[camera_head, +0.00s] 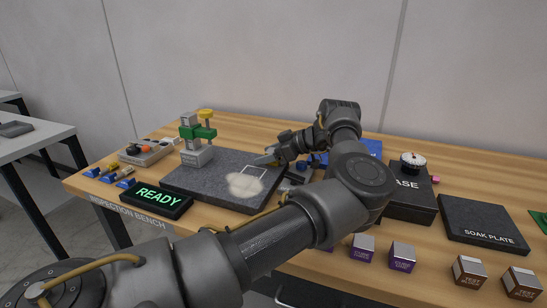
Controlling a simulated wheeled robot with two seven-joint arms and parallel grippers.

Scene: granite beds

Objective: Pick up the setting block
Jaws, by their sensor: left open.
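Two purple blocks with grey tops stand at the front of the bench, a left one (363,248) and a right one (402,256). Their small print is hard to read, so I cannot tell for sure which thing is the setting block. A bit of purple shows beside my left forearm, mostly hidden. My right gripper is not in view.
A green and yellow gauge stand (196,140) rises from the granite plate. A READY display (157,199) stands in front. A dark case (410,205), a soak plate (485,222) and two brown test blocks (470,270) are at the right. My left arm covers the bench's middle.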

